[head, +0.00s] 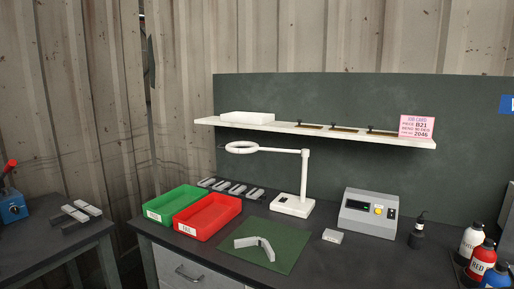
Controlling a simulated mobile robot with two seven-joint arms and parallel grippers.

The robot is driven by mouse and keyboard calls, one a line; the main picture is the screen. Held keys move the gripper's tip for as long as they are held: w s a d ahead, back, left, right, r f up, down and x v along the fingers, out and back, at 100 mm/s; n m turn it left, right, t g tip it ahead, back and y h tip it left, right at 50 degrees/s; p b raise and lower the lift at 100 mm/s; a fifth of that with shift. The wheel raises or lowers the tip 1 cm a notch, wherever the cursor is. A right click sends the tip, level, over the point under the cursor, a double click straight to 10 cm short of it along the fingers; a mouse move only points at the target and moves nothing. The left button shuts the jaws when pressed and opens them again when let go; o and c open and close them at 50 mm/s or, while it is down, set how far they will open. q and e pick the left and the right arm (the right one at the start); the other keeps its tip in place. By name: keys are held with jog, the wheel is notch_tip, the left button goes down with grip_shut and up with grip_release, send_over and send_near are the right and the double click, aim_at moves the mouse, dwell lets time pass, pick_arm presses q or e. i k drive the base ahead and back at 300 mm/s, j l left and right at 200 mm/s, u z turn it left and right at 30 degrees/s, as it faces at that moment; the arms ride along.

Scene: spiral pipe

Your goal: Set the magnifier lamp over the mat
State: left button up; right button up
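The white magnifier lamp (304,180) stands on its square base on the dark workbench, behind the mat. Its arm reaches left from the post, and its ring head (242,147) hangs above the area behind the red tray, left of the mat. The green mat (286,258) lies flat near the bench's front edge. A grey angled part (256,245) rests on the mat. Neither of my grippers shows in the head view.
A green tray (152,215) and a red tray (183,228) sit left of the mat. A grey device (367,214), a small box (333,236) and a black pump bottle (418,235) stand right. A shelf (290,127) runs above the lamp. Bottles (471,241) stand far right.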

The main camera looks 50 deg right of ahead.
aim_at(255, 147)
jog(key=z, duration=1.4)
jog(key=i+j+z, duration=0.1)
jog(key=z, duration=0.5)
jog(key=i+j+z, duration=0.1)
jog(key=j+z, duration=0.15)
jog(key=j, duration=0.2)
jog(key=j+z, duration=0.25)
jog(key=j, duration=0.6)
jog(key=i+j+z, duration=0.15)
jog(key=j, duration=0.3)
